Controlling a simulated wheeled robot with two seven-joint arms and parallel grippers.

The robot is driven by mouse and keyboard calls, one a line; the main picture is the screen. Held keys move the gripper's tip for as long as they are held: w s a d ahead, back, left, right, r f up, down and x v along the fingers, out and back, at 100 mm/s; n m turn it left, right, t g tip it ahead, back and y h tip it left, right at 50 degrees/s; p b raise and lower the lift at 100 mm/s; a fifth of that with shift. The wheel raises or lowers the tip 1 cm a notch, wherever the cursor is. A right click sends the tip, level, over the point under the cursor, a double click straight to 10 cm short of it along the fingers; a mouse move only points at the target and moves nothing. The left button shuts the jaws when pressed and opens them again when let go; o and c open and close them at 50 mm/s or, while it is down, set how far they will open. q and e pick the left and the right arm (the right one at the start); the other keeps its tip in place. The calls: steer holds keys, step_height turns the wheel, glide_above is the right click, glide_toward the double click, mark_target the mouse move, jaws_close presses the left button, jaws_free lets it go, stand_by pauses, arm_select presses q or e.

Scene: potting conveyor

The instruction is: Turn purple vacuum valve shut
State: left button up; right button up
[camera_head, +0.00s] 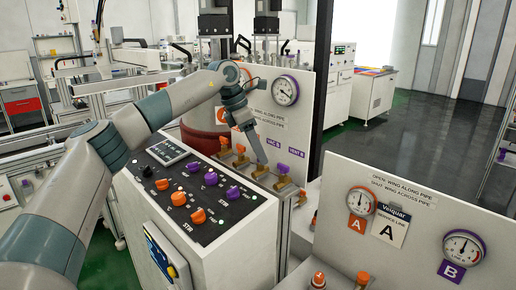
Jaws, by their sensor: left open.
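A row of brass valves stands behind the control box, below a panel with purple VAC B (273,145) and VENT B (296,153) labels. Two valves at the left of the row have orange wings (240,149). The rightmost valve has a purple wing (283,168). The valve just left of it, under the VAC B label, shows its brass body (261,171); my gripper hides its wing, so its angle cannot be seen. My left gripper (261,159) is open and points down at this valve; contact cannot be told. My right gripper is out of view.
The control box (190,190) with orange and purple knobs stands in front of the valves. A round gauge (285,91) sits on the panel above. A second panel (400,215) with gauges A and B stands at the right, with orange-topped valves below.

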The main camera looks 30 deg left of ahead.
arm_select(q)
steer(key=shift+f, duration=0.15)
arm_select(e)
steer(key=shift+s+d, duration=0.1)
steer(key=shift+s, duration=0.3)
arm_select(q)
steer(key=c, duration=1.1)
steer(key=shift+o, duration=0.3)
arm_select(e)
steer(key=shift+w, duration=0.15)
